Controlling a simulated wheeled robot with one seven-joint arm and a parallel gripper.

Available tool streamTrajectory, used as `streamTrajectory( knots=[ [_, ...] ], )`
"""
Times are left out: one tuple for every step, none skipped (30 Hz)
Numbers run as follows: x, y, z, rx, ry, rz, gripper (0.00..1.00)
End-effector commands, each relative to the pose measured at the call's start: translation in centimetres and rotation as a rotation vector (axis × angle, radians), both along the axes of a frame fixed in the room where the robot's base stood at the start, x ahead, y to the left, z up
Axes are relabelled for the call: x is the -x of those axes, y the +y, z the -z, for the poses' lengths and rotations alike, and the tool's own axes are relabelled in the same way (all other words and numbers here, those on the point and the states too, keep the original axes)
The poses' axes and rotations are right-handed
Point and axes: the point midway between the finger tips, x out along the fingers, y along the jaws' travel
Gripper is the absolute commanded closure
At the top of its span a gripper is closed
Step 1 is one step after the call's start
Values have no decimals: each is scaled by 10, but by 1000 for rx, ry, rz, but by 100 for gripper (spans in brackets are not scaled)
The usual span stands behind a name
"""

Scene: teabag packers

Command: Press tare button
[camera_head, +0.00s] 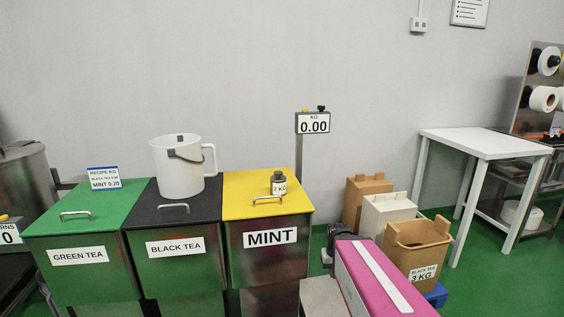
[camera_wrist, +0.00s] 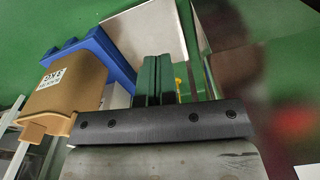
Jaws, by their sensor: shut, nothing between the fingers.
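The scale display (camera_head: 313,124) stands on a thin post behind the mint bin and reads 0.00 KG. A small yellow button (camera_head: 305,110) and a black knob-like piece (camera_head: 321,108) sit on its top edge; I cannot read which is tare. In the wrist view, my gripper (camera_wrist: 158,63) shows as two dark green fingers side by side, shut and empty. It points towards the floor area near the cartons and touches nothing that I can see. The display is not recognisable in the wrist view.
Green tea (camera_head: 100,198), black tea (camera_head: 150,219) and mint (camera_head: 296,188) bins stand in a row. A white jug (camera_head: 174,170) and a 2 KG weight (camera_head: 279,186) stand on lids. A brown carton (camera_head: 418,257) is at right, also in the wrist view (camera_wrist: 75,82). A white table (camera_head: 470,141) stands beyond.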

Motion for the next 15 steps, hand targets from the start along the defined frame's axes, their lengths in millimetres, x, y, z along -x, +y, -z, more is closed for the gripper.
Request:
streamTrajectory(
  knots=[
    [10, 0, 5, 4, 11, 13, 100],
    [13, 0, 7, 6, 15, 19, 100],
    [15, -1, 8, 8, 19, 25, 100],
    [16, -1, 9, 9, 21, 29, 100],
    [17, -1, 10, 10, 22, 32, 100],
    [18, -1, 11, 11, 23, 34, 100],
    [18, -1, 11, 11, 24, 35, 100],
    [18, -1, 11, 11, 24, 35, 100],
    [17, -1, 11, 11, 24, 35, 100],
    [17, -1, 11, 11, 23, 35, 100],
    [17, -1, 11, 11, 23, 34, 100],
    [17, -1, 11, 10, 23, 34, 100],
    [17, -1, 11, 10, 23, 34, 100],
    [17, -1, 11, 10, 23, 34, 100],
    [17, -1, 11, 10, 23, 34, 100]
  ],
)
